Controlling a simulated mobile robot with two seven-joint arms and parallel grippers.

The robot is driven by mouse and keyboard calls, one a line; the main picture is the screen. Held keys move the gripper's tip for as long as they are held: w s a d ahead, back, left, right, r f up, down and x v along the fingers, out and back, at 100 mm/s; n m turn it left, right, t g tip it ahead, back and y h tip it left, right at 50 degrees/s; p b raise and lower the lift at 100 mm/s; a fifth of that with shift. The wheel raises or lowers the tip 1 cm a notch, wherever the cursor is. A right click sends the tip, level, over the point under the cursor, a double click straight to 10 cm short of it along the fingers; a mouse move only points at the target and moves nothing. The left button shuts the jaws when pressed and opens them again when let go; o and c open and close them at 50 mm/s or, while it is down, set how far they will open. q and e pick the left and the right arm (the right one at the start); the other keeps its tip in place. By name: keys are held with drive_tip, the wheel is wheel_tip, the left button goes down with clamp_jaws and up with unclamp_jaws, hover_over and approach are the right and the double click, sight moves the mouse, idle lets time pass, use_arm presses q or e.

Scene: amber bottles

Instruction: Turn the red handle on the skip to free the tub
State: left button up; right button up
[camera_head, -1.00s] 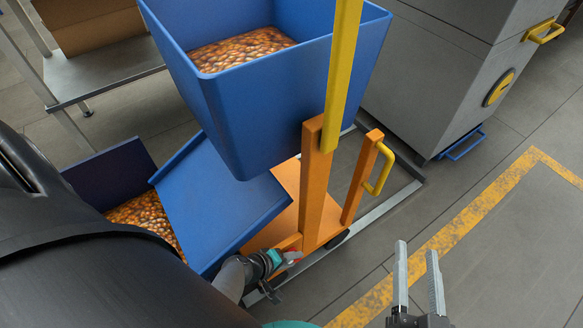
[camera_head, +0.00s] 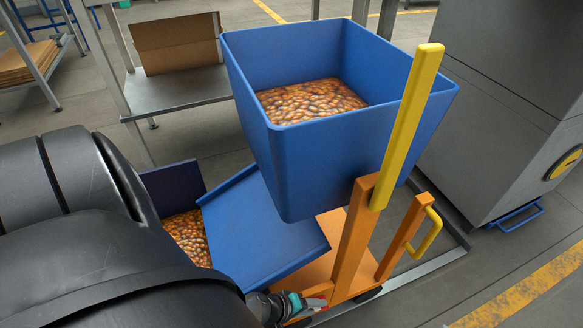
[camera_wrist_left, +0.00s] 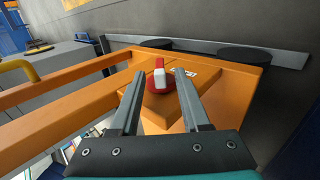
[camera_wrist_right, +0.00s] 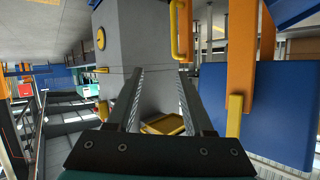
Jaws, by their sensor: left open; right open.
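The blue tub (camera_head: 300,165) holds many small amber bottles (camera_head: 312,100) and sits high against the orange frame of the skip (camera_head: 352,240). A yellow bar (camera_head: 410,125) rises along the tub's right side. The red handle (camera_head: 316,302), with a white part, is low on the frame. It shows in the left wrist view (camera_wrist_left: 159,83) on an orange plate. My left gripper (camera_head: 298,308) is open close to it; in the left wrist view its fingers (camera_wrist_left: 160,73) flank the handle in the picture. I cannot tell if they touch. My right gripper (camera_wrist_right: 160,78) is open and empty.
A blue sloping panel (camera_head: 262,225) and a bin of amber bottles (camera_head: 186,235) lie below the tub. A yellow grab handle (camera_head: 428,235) is on the frame. A grey cabinet (camera_head: 490,120) stands right; a metal table (camera_head: 180,92) with a cardboard box (camera_head: 178,45) is behind.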

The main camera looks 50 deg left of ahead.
use_arm(q)
drive_tip(key=p+v, duration=0.4)
drive_tip(key=v, duration=0.5)
drive_tip(key=shift+p, duration=0.35)
use_arm(e)
drive_tip(key=s+d+f+g+h, duration=0.1)
drive_tip(key=s+d+g+h, duration=0.3)
drive_tip(key=s+d+g, duration=0.2)
drive_tip(key=shift+d+m+g, duration=0.3)
drive_tip(key=shift+d+g, duration=0.7)
drive_tip(key=shift+d, duration=0.55)
use_arm(q)
drive_tip(key=shift+w, duration=0.1)
use_arm(e)
drive_tip(key=shift+w, duration=0.15)
